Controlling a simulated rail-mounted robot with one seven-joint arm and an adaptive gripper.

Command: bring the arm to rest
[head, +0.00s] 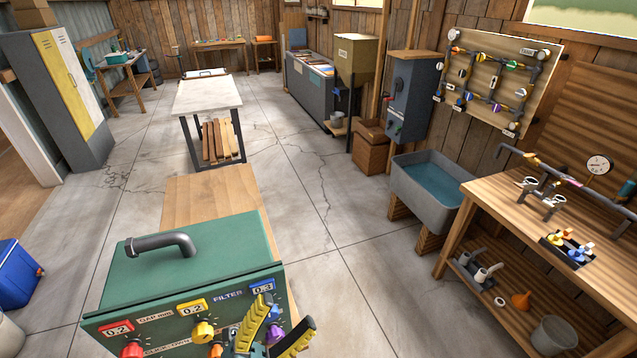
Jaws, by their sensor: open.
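My gripper (287,311) shows at the bottom edge of the head view, with two yellow-and-black fingers spread apart. The rest of my arm is out of view.
The panel has a yellow knob (203,331) and a red knob (132,349). A dark pipe handle (160,243) stands on the cabinet top. A wooden workbench (490,210) and a water trough (405,180) stand right. Open concrete floor (325,250) lies between.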

